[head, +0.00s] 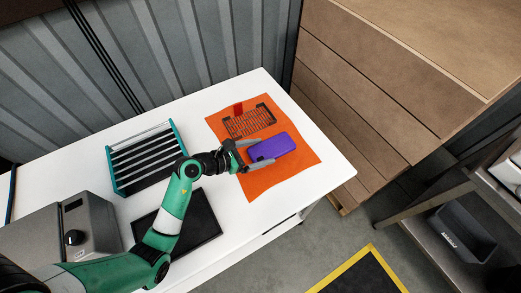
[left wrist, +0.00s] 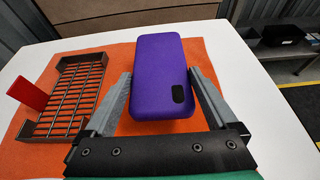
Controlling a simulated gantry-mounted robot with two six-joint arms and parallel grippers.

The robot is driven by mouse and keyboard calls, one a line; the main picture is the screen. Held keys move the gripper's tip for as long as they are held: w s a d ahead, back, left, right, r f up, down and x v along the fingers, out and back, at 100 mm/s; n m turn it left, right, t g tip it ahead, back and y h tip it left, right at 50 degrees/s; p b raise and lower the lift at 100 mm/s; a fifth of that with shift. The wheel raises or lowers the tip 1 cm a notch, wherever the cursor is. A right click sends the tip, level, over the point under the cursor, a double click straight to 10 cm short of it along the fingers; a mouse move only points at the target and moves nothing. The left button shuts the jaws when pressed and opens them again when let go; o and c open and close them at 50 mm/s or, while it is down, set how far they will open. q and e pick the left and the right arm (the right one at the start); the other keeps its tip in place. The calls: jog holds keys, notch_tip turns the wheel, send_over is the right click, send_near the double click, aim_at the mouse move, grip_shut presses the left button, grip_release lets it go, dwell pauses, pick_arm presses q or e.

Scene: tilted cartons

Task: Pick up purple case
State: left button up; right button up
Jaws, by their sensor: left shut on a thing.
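The purple case (head: 272,147) is a rounded slab with a dark oval cutout near one corner. It is on or just above the orange mat (head: 285,175); I cannot tell if it touches. My left gripper (head: 265,152) is shut on its two long sides. In the left wrist view the purple case (left wrist: 160,72) sits between the grey fingers of the left gripper (left wrist: 160,85), its cutout end facing the palm. Its underside is hidden. My right gripper is not in view.
A dark wire rack (head: 248,122) with a red card (head: 238,109) lies on the mat beside the case. A green-ended slatted rack (head: 143,160), a black tray (head: 200,222) and a grey machine (head: 85,232) stand to the left. The white table's right corner is clear.

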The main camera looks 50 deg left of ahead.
pick_arm(q)
jog(key=s+d+r+p, duration=0.5)
jog(key=s+d+r, duration=0.3)
jog(key=s+d, duration=0.1)
jog(key=shift+d+r+p, duration=0.25)
jog(key=shift+r+p, duration=0.05)
jog(key=shift+p, duration=0.1)
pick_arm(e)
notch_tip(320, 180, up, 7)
